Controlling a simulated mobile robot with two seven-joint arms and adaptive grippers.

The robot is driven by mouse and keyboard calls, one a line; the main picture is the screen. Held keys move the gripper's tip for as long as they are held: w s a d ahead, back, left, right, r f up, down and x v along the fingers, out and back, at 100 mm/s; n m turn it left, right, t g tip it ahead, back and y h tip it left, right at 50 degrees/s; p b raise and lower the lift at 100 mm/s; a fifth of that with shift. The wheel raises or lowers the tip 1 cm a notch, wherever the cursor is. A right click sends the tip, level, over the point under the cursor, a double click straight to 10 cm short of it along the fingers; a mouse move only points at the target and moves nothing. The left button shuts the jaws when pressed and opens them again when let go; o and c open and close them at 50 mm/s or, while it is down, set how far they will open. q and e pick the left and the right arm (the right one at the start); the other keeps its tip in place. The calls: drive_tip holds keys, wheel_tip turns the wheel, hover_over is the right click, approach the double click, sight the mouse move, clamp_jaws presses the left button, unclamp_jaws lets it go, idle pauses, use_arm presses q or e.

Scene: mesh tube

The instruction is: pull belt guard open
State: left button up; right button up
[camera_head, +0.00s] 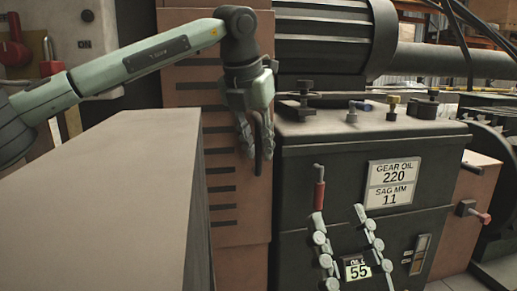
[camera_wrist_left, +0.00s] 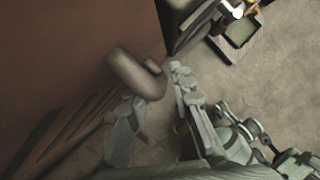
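The belt guard appears to be the brown slotted panel (camera_head: 232,205) left of the dark gearbox, standing upright. A dark handle (camera_head: 258,163) is at its right side. In the left wrist view the curved grey handle (camera_wrist_left: 138,75) stands off a brown surface. My left gripper (camera_head: 258,146) is at the handle, fingers pointing down and apart. In the wrist view its fingers (camera_wrist_left: 152,105) are spread with the handle near their tips; contact is unclear. My right gripper (camera_head: 339,213) is low in front of the gearbox, fingers apart, nothing visible between them.
The dark gearbox (camera_head: 420,150) carries labels, caps and a red-handled lever (camera_head: 319,188) near my right gripper. A large beige box (camera_head: 110,190) fills the left foreground below my left arm. A ribbed motor (camera_head: 325,40) is behind. A red-tipped knob (camera_head: 474,211) sticks out at right.

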use_arm(q)
drive_tip(key=shift+f, duration=0.15)
clamp_jaws()
idle(0.4)
